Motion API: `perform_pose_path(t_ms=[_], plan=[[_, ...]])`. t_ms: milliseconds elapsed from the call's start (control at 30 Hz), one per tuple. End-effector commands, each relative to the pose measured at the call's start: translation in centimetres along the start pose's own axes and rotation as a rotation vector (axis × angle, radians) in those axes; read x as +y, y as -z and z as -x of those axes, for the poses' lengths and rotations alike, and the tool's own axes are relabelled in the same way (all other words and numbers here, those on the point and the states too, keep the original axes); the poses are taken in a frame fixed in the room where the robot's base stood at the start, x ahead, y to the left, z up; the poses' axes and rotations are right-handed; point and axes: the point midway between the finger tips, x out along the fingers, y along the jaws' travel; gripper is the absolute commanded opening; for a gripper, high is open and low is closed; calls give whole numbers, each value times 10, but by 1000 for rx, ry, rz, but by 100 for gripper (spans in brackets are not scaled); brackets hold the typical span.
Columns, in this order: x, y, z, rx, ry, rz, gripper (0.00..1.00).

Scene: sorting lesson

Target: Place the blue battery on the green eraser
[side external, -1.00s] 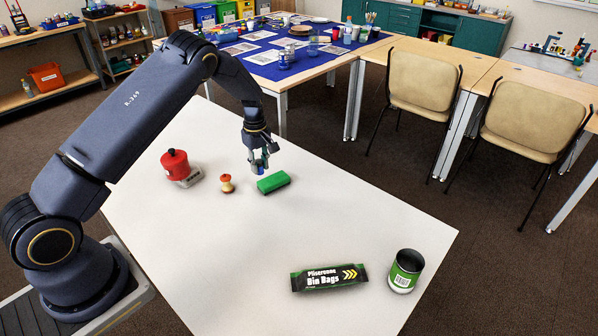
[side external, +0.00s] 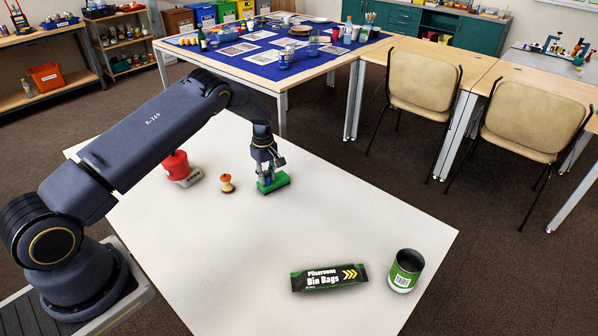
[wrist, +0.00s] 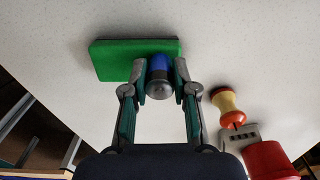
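The green eraser (side external: 279,181) lies flat on the white table; in the wrist view its green top (wrist: 115,60) shows with a dark edge. My gripper (side external: 267,185) is low at the eraser's left part, pointing down. In the wrist view my gripper (wrist: 160,78) has its fingers on both sides of the blue battery (wrist: 159,66), which has a blue body and a grey metallic end. The battery overlaps the eraser's right part in that view. Whether it touches the eraser or hangs just above cannot be told.
An apple core (side external: 227,183) stands left of the eraser. A red pot-like object (side external: 175,165) beside a grey block (side external: 192,178) is further left. A bin bags pack (side external: 329,278) and a green-black can (side external: 405,270) are at the front right. The table's middle is clear.

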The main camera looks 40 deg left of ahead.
Motion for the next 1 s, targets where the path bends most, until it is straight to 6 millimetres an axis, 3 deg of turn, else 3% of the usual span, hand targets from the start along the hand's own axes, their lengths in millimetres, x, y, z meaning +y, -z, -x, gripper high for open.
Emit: perform_pose_path(t_ms=[200,567,667,1000], plan=[[0,0,0,0,0,0,51],[0,0,6,0,-1,0,51],[1,0,19,0,-2,0,51],[1,0,94,1,-3,1,51]])
